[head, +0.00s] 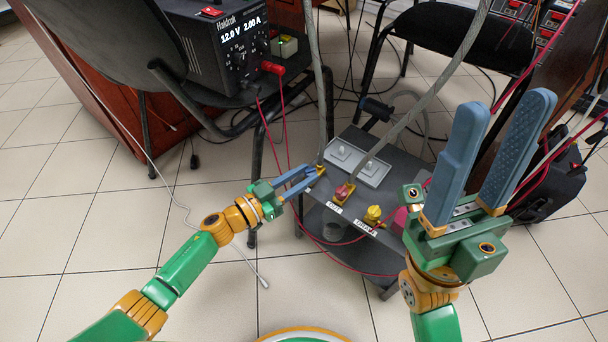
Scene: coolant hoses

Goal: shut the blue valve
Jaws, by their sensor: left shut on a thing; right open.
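My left gripper (316,172) reaches in from the left, its blue-grey fingers closed at the far left edge of the low dark table (330,235). They are shut on the blue valve, whose handle is mostly hidden between the fingertips; a bit of its yellow body (321,170) shows there, under a grey hose. Beside it are a red-handled valve (344,191), near a label that seems to read OUT, and a yellow valve (373,214) near a DRAIN label. My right gripper (505,105) is open and empty, raised in front of the table's right side, fingers pointing up.
A pink object (401,219) is at the table's right, partly hidden by my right gripper. Grey hoses (410,115) rise from the table. A chair holds a black power supply (222,40). Thin red cables hang around.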

